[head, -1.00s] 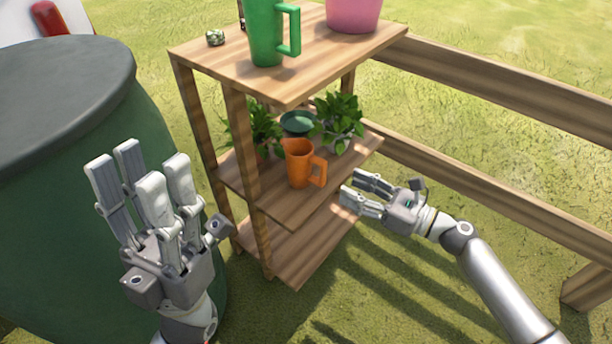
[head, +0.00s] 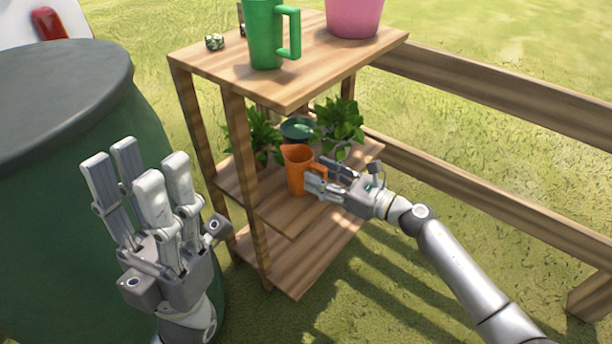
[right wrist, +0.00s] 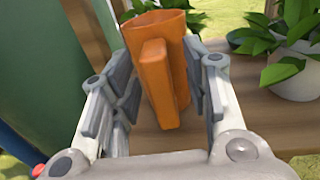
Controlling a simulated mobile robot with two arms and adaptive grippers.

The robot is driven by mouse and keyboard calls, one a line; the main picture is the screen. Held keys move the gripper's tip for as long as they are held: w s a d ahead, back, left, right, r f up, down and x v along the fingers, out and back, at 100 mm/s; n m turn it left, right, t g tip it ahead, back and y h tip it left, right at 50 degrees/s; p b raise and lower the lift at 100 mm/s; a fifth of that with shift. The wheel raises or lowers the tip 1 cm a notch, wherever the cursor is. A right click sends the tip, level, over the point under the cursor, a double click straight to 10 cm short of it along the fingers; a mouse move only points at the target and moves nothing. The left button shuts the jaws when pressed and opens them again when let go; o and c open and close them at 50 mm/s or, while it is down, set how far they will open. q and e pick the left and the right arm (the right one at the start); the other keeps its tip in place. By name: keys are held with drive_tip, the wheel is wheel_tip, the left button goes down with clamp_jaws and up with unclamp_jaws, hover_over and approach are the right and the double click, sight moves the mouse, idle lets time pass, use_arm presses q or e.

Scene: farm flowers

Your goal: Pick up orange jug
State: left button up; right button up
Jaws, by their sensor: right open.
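The orange jug (head: 296,170) stands upright on the middle shelf of the wooden rack in the head view, its handle side toward my right gripper. My right gripper (head: 322,178) is open at the jug's right side and hides part of the handle. In the right wrist view the jug (right wrist: 158,85) sits between the spread fingers of my right gripper (right wrist: 163,100), with its handle facing the palm. I cannot tell whether the fingers touch it. My left gripper (head: 150,185) is raised at the left, its fingers apart and empty, away from the jug.
The rack's top board (head: 300,85) holds a green jug (head: 265,35) and a pink pot (head: 354,15). Leafy plants (head: 340,122) and a dark green bowl (head: 297,128) stand behind the orange jug. A large green barrel (head: 60,190) is at the left. A wooden fence (head: 480,95) runs behind.

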clamp_jaws()
drive_tip(key=shift+r, duration=0.2)
idle(0.3)
